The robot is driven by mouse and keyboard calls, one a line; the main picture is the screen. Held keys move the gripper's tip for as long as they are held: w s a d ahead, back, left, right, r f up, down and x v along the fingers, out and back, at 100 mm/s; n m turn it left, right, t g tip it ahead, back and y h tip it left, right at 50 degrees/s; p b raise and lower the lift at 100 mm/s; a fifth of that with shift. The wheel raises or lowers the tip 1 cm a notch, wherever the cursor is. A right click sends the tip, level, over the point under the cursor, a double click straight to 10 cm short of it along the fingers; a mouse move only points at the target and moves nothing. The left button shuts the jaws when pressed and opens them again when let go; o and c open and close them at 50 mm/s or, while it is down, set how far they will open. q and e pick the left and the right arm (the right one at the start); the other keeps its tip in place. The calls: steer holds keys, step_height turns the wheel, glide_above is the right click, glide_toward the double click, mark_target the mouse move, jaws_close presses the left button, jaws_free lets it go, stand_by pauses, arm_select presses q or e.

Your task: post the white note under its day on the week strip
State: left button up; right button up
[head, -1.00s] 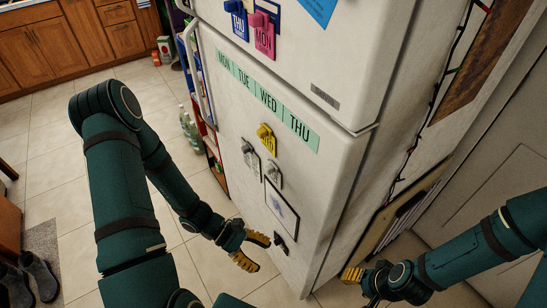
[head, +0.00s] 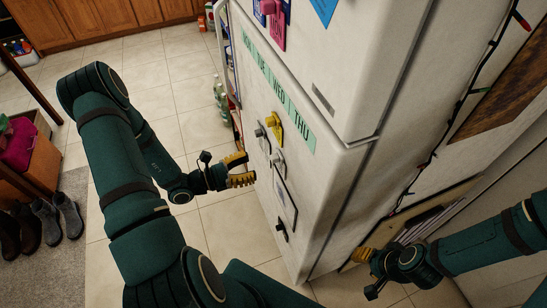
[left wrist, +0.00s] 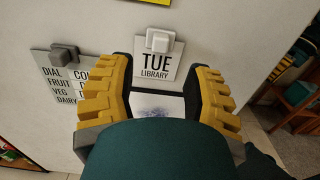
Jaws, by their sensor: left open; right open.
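The white note (left wrist: 155,71) reads "TUE LIBRARY" and hangs from a white magnet (left wrist: 159,42) on the fridge door in the left wrist view. The green week strip (head: 263,68), with MON, TUE, WED and THU, runs across the door higher up in the head view. My left gripper (head: 242,170) is open, just off the door near the hanging notes. In the left wrist view its two yellow fingers (left wrist: 163,72) stand apart on either side of the white note. I cannot tell whether they touch it. My right gripper (head: 362,255) is beside the fridge's right side.
A list note (left wrist: 78,86) with a grey magnet hangs left of the white note. A yellow magnet (head: 275,127) sits under the strip. A framed drawing (head: 286,199) and a black hook-like magnet (head: 281,230) are lower. Blue and pink items hang on the upper door.

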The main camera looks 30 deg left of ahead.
mark_target(271, 159)
arm_select(q)
steer(key=shift+x, duration=3.7)
steer(key=shift+o, duration=0.4)
steer(key=shift+d, duration=0.1)
jaws_close()
steer(key=shift+s, duration=0.1)
steer(key=shift+v, duration=2.5)
